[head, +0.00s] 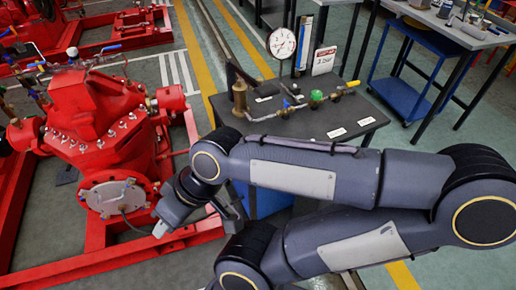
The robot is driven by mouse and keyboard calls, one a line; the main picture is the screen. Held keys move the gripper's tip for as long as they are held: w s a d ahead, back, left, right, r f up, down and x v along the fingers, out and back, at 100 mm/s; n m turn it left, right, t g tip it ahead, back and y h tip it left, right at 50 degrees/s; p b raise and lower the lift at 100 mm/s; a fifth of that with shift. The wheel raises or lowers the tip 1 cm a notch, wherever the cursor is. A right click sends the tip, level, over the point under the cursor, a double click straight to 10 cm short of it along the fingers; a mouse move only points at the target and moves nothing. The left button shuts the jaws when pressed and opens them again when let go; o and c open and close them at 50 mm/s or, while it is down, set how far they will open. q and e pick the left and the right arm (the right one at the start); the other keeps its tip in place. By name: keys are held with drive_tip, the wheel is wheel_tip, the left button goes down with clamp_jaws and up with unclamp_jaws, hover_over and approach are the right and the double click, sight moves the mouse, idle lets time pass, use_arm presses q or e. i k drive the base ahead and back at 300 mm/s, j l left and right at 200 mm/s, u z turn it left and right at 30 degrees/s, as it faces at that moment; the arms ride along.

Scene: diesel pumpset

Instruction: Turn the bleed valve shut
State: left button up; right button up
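The red pump casing (95,115) stands at the left, with small brass fittings and pipes on it. A blue lever (110,47) shows on the thin pipework at its top. On the grey table, a pipe run carries a blue-handled valve (285,103), a green part (316,97) and a yellow-handled valve (352,84). I cannot tell which of these is the bleed valve. My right gripper (163,228) is low, just right of the pump's round grey end cover (112,197). I cannot see whether its fingers are apart or hold anything. My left gripper is out of view.
The grey table (240,117) bears a pressure gauge (282,43) and a white sign (324,61), behind my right arm. The red base frame (70,272) runs beneath the pump. A blue cart (405,100) stands at the back right. Open floor lies between pump and table.

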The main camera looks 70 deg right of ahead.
sight(315, 95)
drive_tip(key=z, duration=2.7)
